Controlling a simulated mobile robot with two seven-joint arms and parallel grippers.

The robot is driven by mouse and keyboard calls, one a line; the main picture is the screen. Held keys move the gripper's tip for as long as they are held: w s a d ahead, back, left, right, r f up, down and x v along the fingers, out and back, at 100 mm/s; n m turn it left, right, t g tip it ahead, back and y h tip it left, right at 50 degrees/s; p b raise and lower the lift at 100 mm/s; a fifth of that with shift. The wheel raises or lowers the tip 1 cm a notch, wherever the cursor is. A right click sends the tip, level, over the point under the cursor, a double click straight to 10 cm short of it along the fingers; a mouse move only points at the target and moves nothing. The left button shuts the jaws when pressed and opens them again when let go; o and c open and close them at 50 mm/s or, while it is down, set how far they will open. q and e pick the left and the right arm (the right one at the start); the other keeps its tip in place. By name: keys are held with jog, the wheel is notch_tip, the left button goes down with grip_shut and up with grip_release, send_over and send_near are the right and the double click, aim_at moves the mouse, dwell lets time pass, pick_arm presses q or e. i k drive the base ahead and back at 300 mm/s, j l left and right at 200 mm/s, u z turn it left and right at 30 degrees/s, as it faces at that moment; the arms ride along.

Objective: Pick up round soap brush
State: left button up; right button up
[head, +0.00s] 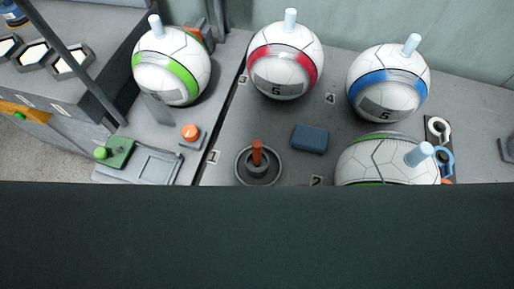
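A round dark-grey piece with an upright orange-red handle, seemingly the round soap brush (257,155), stands in a round dark holder on the grey table, between the number labels 1 and 2. Its handle points up and nothing touches it. Neither of my grippers is in the head view. A dark shape fills the lower part of the view and hides whatever is below it.
A blue block (310,138) lies right of the brush. Balls with pale pegs, a red-banded one (285,58), a blue-banded one (389,82) and green-banded ones (172,65), stand around. An orange button (190,131) and green-knobbed box (115,152) are left.

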aim_at(257, 145)
jog(key=k+j+z, duration=0.1)
jog(key=z, duration=0.4)
jog(key=k+z, duration=0.25)
jog(key=z, duration=0.2)
